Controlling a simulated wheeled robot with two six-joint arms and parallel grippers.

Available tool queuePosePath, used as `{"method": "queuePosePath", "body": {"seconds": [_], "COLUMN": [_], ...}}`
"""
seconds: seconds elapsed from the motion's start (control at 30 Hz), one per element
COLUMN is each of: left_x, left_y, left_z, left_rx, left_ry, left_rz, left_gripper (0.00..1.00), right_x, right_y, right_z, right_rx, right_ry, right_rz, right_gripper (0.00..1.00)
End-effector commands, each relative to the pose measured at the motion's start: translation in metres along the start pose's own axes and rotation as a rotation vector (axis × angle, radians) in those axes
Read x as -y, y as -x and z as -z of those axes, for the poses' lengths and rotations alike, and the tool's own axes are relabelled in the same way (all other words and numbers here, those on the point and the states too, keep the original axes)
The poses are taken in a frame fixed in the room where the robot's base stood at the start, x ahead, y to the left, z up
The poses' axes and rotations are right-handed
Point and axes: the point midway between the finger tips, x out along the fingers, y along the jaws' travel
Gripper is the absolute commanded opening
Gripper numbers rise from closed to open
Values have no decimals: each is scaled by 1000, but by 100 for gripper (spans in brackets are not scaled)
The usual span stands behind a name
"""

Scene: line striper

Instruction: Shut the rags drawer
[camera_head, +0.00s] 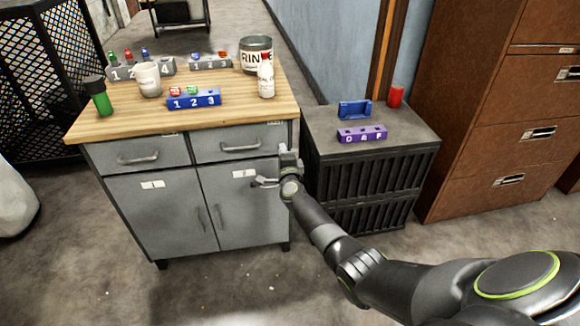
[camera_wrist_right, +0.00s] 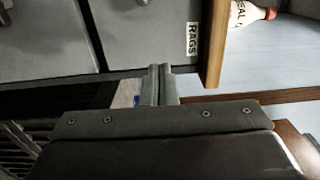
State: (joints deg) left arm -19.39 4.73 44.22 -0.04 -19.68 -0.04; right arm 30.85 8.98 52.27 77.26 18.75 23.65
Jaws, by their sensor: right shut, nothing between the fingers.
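The rags drawer (camera_head: 240,142) is the upper right drawer of the grey cabinet, under the wooden top. Its front looks flush or nearly flush with the cabinet; I cannot tell whether a small gap is left. Its RAGS label (camera_wrist_right: 192,38) shows in the right wrist view, close to the wooden top's edge. My right gripper (camera_head: 266,181) is shut and empty, in front of the cabinet just below the drawer's right end. Its closed fingers (camera_wrist_right: 158,86) show beside the drawer front in the wrist view; contact is unclear. My left gripper is not in view.
The left drawer (camera_head: 145,153) and two lower doors look shut. The wooden top (camera_head: 130,118) carries a blue numbered block (camera_head: 194,99), cups and bottles. A black crate unit (camera_head: 365,170) stands right of the cabinet, close to my right arm. The floor in front is clear.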

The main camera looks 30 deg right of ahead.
Motion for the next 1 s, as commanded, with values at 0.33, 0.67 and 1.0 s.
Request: {"method": "queuePosePath", "body": {"seconds": [0.33, 0.67, 1.0], "left_x": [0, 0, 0], "left_y": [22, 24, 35], "left_z": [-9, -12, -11], "left_rx": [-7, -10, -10], "left_ry": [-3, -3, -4], "left_rz": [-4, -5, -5], "left_gripper": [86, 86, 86], "right_x": [2, -1, -85], "right_y": [59, 82, 130], "right_z": [-1, -1, 12], "right_rx": [1, 1, 91], "right_ry": [-3, -1, 294], "right_rz": [-4, -3, -158], "right_gripper": [0, 0, 0]}}
